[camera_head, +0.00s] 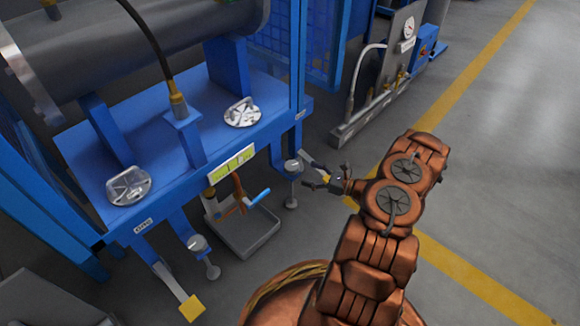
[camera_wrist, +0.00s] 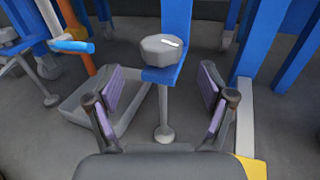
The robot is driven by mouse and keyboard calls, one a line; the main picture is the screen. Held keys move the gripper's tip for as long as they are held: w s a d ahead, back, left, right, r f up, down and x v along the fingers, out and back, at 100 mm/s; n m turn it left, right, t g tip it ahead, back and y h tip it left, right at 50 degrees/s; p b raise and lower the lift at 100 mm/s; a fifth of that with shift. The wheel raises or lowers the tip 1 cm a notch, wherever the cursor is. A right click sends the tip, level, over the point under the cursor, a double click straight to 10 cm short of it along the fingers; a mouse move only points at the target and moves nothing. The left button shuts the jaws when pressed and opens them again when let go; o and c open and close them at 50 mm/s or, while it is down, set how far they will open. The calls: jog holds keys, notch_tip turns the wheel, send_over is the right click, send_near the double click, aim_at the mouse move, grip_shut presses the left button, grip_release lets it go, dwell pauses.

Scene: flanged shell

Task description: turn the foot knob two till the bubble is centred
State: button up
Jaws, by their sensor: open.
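A grey faceted foot knob (camera_head: 293,166) with a white mark on top sits on a blue bracket at the skid's right front corner. In the wrist view this knob (camera_wrist: 165,50) stands ahead of and between my fingers, apart from both. My gripper (camera_head: 308,173) is open and empty just right of it; its two purple-padded fingers (camera_wrist: 160,85) show spread in the wrist view. A second foot knob (camera_head: 198,243) stands at the front left. I cannot read which is number two. The yellow-green level vial (camera_head: 233,164) is on the skid's front edge; its bubble is too small to place.
A grey tray (camera_head: 245,234) lies on the floor between the feet, below an orange valve with a blue handle (camera_head: 259,196). Blue posts (camera_wrist: 262,50) stand close on the wrist view's right. Floor right of my arm is open.

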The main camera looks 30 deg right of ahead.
aim_at(291, 165)
jog(key=shift+b+x, duration=1.5)
jog(key=shift+x, duration=2.25)
jog(key=shift+w+d, duration=0.1)
jog(key=c, duration=1.2)
